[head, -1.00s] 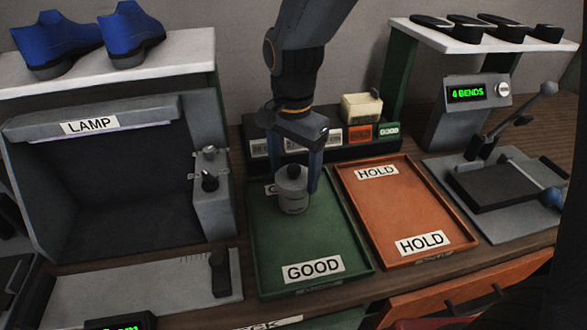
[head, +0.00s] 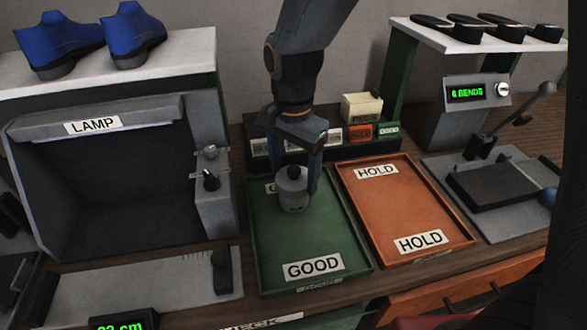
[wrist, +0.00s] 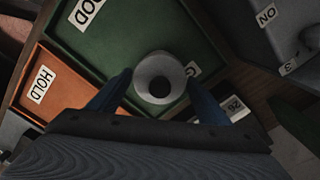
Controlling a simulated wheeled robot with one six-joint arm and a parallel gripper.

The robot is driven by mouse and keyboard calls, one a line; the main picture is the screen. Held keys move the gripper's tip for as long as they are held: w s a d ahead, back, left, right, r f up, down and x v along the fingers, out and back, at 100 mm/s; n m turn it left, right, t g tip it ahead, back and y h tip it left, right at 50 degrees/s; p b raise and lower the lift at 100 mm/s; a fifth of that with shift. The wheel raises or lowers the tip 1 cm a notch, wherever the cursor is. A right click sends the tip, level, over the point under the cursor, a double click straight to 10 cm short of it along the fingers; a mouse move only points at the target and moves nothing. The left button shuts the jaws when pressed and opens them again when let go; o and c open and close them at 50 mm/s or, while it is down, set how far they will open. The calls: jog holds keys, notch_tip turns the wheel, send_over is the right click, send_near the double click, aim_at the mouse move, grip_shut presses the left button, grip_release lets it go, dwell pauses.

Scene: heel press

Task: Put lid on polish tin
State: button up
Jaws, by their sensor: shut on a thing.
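The polish tin (head: 294,207) is a small light grey round tin on the green GOOD tray (head: 300,240), towards its back. The lid (head: 292,185), darker grey with a round knob on top, sits over the tin in line with it. I cannot tell whether it is fully seated. My gripper (head: 293,190) points down with one blue finger on each side of the lid, shut on it. In the wrist view the dark knob (wrist: 160,87) shows between the fingertips (wrist: 160,92), and the tin below is mostly hidden.
An orange HOLD tray (head: 400,215) lies to the right. A LAMP box (head: 110,190) stands at left. A dark rack with labelled blocks (head: 362,107) is behind the trays. A lever press (head: 500,185) stands at far right. The front of the green tray is bare.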

aim_at(293, 179)
jog(key=shift+f, duration=0.25)
dwell(0.3)
jog(key=shift+f, duration=0.4)
jog(key=shift+f+p, duration=0.45)
jog(key=shift+f, duration=0.45)
dwell(2.5)
jog(key=o, duration=0.9)
jog(key=shift+c, duration=0.2)
jog(key=shift+o, duration=0.9)
jog(key=shift+r, duration=0.1)
jog(key=shift+r+p, duration=3.25)
jog(key=shift+r, duration=0.2)
